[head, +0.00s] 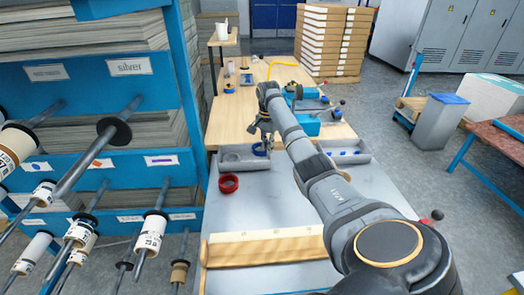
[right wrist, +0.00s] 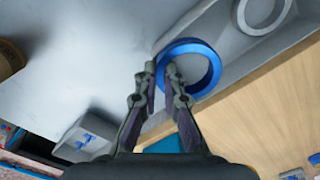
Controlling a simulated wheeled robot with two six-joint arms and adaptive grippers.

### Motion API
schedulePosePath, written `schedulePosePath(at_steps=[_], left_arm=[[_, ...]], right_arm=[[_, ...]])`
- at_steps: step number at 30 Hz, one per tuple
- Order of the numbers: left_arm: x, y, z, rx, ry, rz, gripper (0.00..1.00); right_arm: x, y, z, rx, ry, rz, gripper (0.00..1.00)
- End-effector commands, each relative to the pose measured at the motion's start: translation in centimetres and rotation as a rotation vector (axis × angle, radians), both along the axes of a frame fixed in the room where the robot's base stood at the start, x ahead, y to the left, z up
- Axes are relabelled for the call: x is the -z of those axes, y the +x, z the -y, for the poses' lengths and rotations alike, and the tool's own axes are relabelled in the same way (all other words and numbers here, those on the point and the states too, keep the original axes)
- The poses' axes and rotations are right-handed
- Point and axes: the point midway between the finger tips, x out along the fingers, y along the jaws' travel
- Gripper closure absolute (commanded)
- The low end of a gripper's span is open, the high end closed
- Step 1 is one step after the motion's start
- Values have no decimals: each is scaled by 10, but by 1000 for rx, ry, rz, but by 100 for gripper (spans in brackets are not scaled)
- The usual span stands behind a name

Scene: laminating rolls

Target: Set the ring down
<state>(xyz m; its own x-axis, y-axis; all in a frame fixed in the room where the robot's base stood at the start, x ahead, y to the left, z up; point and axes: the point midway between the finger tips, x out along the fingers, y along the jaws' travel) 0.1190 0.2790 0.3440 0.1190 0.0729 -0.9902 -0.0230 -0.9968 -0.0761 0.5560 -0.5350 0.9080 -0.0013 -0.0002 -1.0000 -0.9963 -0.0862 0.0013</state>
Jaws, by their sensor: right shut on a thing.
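My right gripper (head: 264,133) reaches down over the right end of the left grey tray (head: 221,165). Its fingers (right wrist: 163,78) are shut on the near side of a blue ring (right wrist: 216,70), with one finger inside the ring. In the head view the blue ring (head: 259,151) shows partly below the gripper, at the tray. I cannot tell whether it touches the tray floor. A grey ring (right wrist: 241,17) lies in the same tray. My left gripper is not in view.
A red ring (head: 229,183) lies on the grey table (head: 275,205) in front of the tray. A second grey tray (head: 362,158) stands to the right. A wooden holder (head: 265,247) lies near the front. A blue shelf rack (head: 190,80) borders the left.

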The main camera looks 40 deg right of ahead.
Motion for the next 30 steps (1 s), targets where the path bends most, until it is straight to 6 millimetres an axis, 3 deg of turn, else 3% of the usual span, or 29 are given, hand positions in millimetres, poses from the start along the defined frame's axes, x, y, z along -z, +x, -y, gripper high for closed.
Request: schedulePosePath(at_steps=[9, 17, 20, 24, 30], left_arm=[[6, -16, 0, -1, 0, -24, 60], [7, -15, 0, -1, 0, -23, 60], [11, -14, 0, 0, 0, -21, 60], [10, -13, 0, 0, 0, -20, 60], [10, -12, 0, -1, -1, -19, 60]], right_arm=[[27, 25, 4, 5, 2, 5, 100], [31, 28, 5, 5, 0, 4, 100], [38, 33, 4, 1, 1, 4, 100], [61, 31, 4, 2, 0, 1, 100], [67, 32, 5, 2, -2, 4, 100]])
